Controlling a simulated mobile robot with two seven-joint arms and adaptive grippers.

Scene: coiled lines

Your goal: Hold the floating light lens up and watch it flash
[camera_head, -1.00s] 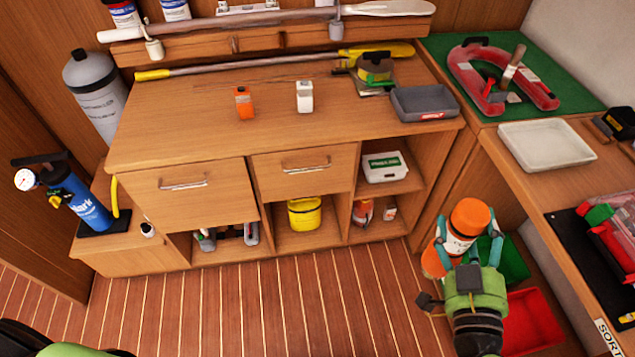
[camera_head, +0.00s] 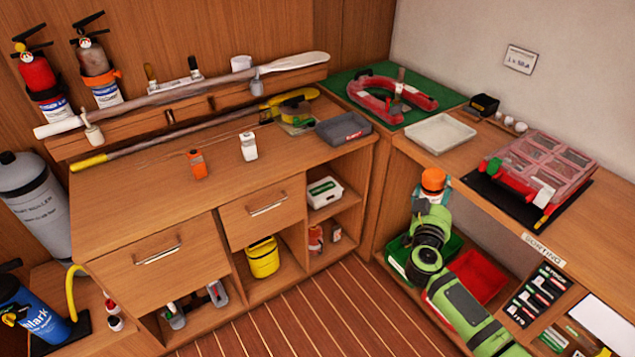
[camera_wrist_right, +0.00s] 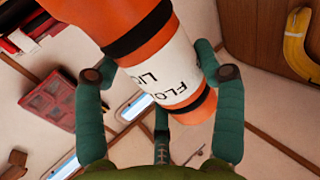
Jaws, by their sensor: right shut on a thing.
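The floating light (camera_head: 433,181) is an orange cylinder with a white label; its orange top shows upright above my right gripper (camera_head: 431,194) in the head view. In the right wrist view the floating light (camera_wrist_right: 165,65) has dark bands and partly readable black lettering. The teal fingers of my right gripper (camera_wrist_right: 160,88) are closed around its label part. One end runs out of the top of that view. I cannot make out a separate lens or any flash. My left gripper is not in view.
The right bench carries a white tray (camera_head: 440,133) and a red clear-lidded organiser (camera_head: 540,168). Green (camera_head: 448,246) and red (camera_head: 478,277) bins sit below, beside my right arm. An orange box (camera_head: 197,164) and a white box (camera_head: 248,147) stand on the cabinet top.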

